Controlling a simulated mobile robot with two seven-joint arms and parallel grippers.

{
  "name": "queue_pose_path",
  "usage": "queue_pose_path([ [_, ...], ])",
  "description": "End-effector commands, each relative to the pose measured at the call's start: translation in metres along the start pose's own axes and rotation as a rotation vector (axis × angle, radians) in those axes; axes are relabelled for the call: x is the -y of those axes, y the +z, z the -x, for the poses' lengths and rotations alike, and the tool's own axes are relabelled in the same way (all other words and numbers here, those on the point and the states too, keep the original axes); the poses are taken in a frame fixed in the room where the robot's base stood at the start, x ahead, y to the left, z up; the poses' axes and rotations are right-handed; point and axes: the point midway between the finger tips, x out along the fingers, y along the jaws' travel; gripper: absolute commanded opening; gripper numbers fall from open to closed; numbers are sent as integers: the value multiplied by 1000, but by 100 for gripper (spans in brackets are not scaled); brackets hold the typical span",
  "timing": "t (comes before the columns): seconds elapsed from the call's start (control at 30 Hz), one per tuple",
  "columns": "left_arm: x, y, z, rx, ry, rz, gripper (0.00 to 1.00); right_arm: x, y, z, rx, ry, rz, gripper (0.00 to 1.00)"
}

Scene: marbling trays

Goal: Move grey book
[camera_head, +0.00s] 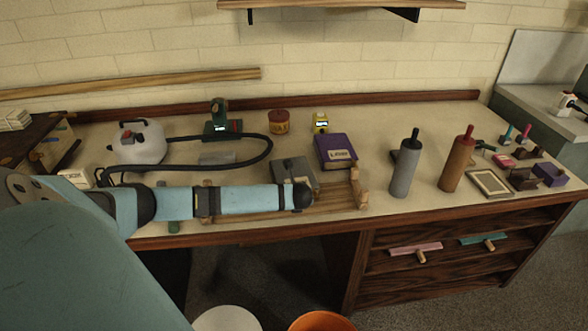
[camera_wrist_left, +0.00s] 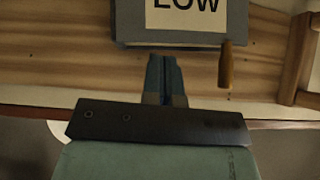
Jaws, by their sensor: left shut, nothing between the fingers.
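The grey book (camera_head: 291,167) lies on the workbench just behind the end of my left arm, which hides its near part. In the left wrist view, the grey book (camera_wrist_left: 128,24) fills the top middle, with a pale label reading "LOW". It appears to lie on a wooden frame (camera_head: 335,199). My left gripper (camera_wrist_left: 164,62) is shut and empty, its fingertips just short of the book's near edge in that view. In the head view the fingers are hidden behind the arm's dark end. My right gripper is not in view.
A purple book (camera_head: 336,143) lies right of the grey one. A wooden post (camera_head: 357,187) stands at the frame's right end. A wooden peg (camera_wrist_left: 226,64) is near the book's edge. Grey (camera_head: 405,168) and brown (camera_head: 457,162) rollers stand farther right. A black hose (camera_head: 262,142) curves behind.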

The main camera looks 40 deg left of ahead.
Motion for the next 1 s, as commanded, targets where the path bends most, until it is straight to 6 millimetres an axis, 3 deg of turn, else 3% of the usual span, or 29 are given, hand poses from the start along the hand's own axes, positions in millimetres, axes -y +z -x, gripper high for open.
queue_pose_path([
  [0.6,1,15,-12,0,0,2,0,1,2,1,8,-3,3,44],
  [1.0,0,81,-82,-1,3,4,0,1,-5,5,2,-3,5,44],
])
